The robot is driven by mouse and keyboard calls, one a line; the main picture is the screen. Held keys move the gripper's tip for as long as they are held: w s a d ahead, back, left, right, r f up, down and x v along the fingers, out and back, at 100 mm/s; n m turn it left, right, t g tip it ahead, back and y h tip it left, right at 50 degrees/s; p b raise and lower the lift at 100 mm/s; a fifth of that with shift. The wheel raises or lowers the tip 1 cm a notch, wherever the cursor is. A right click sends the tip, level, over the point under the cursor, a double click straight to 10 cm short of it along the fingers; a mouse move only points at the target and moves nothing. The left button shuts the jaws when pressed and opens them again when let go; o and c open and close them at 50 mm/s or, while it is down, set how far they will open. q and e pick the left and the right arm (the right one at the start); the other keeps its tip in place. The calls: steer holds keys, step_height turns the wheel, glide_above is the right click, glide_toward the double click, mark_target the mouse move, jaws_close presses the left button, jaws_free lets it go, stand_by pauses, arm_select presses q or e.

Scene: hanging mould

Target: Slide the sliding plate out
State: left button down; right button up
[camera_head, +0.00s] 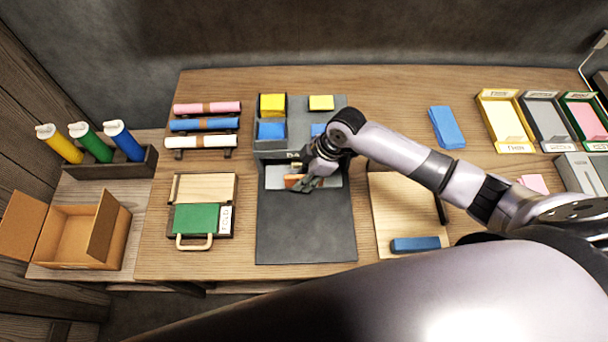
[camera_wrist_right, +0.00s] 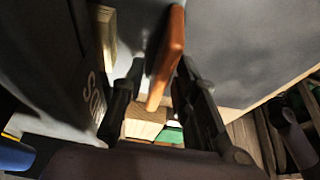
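A grey press-like station (camera_head: 305,225) stands mid-table, with a raised, lettered block at its back. A pale plate (camera_head: 275,177), which looks like the sliding plate, lies in front of that block. An orange-brown bar (camera_head: 292,181) shows on it, partly hidden by my right gripper (camera_head: 299,186). In the right wrist view, my right gripper (camera_wrist_right: 160,80) has its fingers on either side of the orange bar (camera_wrist_right: 170,50). Gaps show between the fingers and the bar, so it looks open. My left gripper is not in view.
Yellow and blue blocks (camera_head: 272,104) sit atop the station. A wooden board with a blue block (camera_head: 415,244) lies to the right. A green-lidded case (camera_head: 196,217) and rolls (camera_head: 205,124) lie to the left. The dark surface before the plate is clear.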

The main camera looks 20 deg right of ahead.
jaws_close()
stand_by(0.6)
